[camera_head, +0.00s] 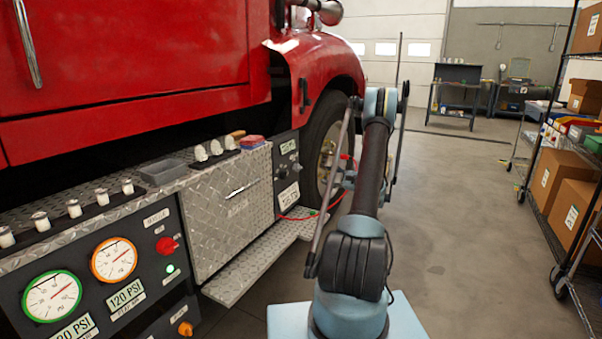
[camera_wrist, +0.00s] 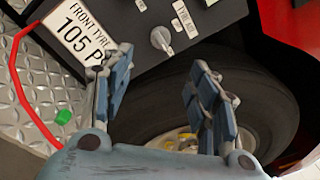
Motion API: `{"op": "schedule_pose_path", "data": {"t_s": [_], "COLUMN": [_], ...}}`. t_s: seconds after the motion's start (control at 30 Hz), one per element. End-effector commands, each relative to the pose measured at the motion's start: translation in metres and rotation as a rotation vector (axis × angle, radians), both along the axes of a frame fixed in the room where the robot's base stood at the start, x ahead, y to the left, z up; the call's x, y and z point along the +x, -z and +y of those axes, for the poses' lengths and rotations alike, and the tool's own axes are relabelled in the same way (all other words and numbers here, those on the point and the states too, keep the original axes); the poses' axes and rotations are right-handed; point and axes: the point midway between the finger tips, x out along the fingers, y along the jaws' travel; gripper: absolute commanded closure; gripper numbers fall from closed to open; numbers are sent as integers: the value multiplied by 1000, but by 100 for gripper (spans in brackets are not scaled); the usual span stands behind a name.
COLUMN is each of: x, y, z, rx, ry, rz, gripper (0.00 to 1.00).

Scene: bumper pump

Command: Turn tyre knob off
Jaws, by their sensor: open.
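The tyre panel (camera_head: 283,164) is a small black panel on the truck's side, beside the front wheel. In the wrist view it fills the top (camera_wrist: 215,28). It carries a silver knob (camera_wrist: 161,38) next to small white labels, and a large plate (camera_wrist: 78,33) reading "FRONT TYRE 105 P…", partly hidden by a finger. My gripper (camera_wrist: 158,62) is open, and nothing shows between its blue-grey fingers. In the wrist view the knob appears just beyond the gap between the fingertips. I see no contact. In the head view my arm mostly hides the gripper.
The front tyre (camera_wrist: 262,110) lies behind and below the panel. A step (camera_head: 262,255) juts out below. Shelving with boxes (camera_head: 565,205) stands right; the floor between is clear.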

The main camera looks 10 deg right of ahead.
Motion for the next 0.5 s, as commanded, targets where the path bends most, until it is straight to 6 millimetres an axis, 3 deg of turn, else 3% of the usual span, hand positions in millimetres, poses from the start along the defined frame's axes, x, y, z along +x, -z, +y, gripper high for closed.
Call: {"op": "schedule_pose_path", "data": {"t_s": [0.17, 0.5], "x": [6, 40], "y": [3, 3], "z": [3, 45], "rx": [12, 11], "ry": [2, 0], "rz": [-1, 0], "gripper": [46, 46]}}
